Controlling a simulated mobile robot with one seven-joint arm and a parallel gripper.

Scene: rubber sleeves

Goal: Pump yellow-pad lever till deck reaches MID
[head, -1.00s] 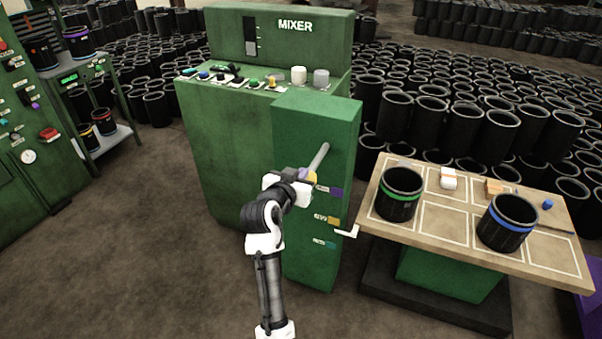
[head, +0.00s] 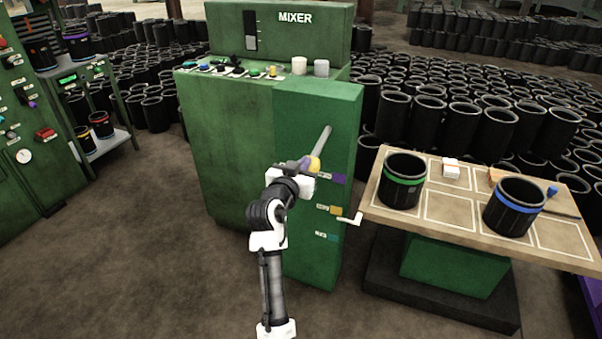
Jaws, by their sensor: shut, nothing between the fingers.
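The green mixer's front cabinet (head: 312,115) carries a grey lever (head: 321,141) that slants down to a yellow pad (head: 315,163). My gripper (head: 306,163) is shut and empty at the pad, overlapping its left side; contact cannot be told. The wooden deck (head: 470,227) stands to the right. A white pointer (head: 350,218) at its left edge sits slightly below the orange label (head: 335,210). A purple label (head: 339,179) is above and a teal label (head: 332,237) below; their lettering is too small to read.
A green-banded sleeve (head: 402,181) and a blue-banded sleeve (head: 514,206) stand on the deck, with a white block (head: 451,169) behind. Many black sleeves fill the back. A shelf (head: 104,143) stands left. The floor at left is open.

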